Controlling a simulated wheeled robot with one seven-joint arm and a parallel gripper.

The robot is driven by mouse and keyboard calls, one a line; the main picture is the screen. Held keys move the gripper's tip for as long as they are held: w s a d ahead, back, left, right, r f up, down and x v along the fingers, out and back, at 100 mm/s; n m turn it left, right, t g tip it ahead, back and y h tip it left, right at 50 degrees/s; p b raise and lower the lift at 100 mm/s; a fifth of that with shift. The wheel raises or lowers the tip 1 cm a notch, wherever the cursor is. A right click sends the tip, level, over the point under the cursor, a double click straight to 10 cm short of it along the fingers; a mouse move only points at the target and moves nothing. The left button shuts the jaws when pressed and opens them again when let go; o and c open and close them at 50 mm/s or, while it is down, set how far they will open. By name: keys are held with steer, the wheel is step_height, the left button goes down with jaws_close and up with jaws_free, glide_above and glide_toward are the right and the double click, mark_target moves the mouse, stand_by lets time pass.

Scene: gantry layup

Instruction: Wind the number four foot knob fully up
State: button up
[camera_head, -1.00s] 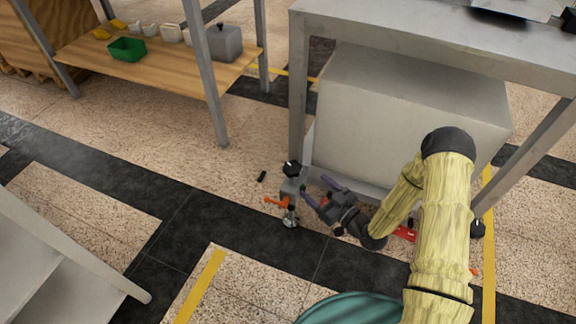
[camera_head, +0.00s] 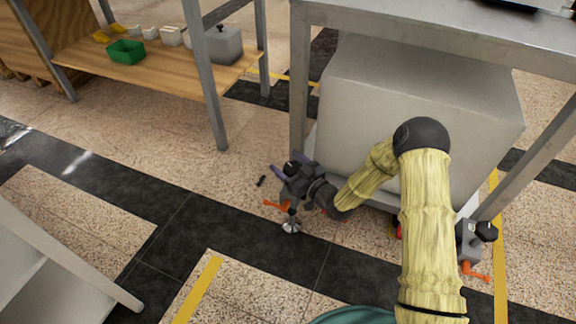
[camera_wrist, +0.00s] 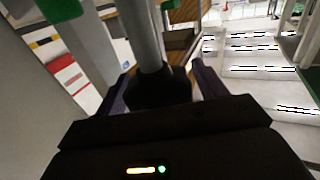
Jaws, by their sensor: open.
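A black foot knob (camera_head: 293,167) sits at the foot of the near-left leg of the steel table, above an orange lever (camera_head: 277,205) and a small wheel (camera_head: 291,227). I cannot read a number on it. My gripper (camera_head: 289,169) is at this knob, its purple fingers spread. In the wrist view the dark knob (camera_wrist: 160,90) lies between the open fingers of my gripper (camera_wrist: 158,78), below a grey post, with a visible gap at the sides. My gripper body partly hides the knob in the head view.
A large grey box (camera_head: 415,105) fills the space under the steel table (camera_head: 430,27). Another foot (camera_head: 470,240) with a black knob and orange lever stands at right. A wooden shelf (camera_head: 160,85) with a green bin (camera_head: 126,52) is at upper left. Floor left of the foot is mostly clear.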

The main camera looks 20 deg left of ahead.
steer(key=shift+s, duration=0.1)
steer(key=c, duration=1)
steer(key=shift+n+g+y, duration=0.3)
steer(key=shift+n+g, duration=0.1)
steer(key=shift+g, duration=0.2)
steer(key=n+g, duration=0.1)
steer(key=g, duration=0.1)
steer(key=n+g+y, duration=0.1)
steer(key=n+g, duration=0.1)
steer(key=g, duration=0.1)
steer(key=n+g, duration=0.2)
steer(key=shift+s+a+y+p, duration=0.15)
steer(key=shift+s+y+p, duration=0.2)
steer(key=shift+y+p, duration=0.05)
steer(key=n+g, duration=0.2)
steer(key=g, duration=0.1)
steer(key=n+g, duration=0.1)
steer(key=g, duration=0.1)
steer(key=shift+s+h, duration=0.3)
steer(key=shift+s+n+g+h+b, duration=0.2)
steer(key=shift+n+g+h+b, duration=0.35)
steer(key=shift+n+g, duration=0.85)
steer(key=shift+m+g, duration=0.3)
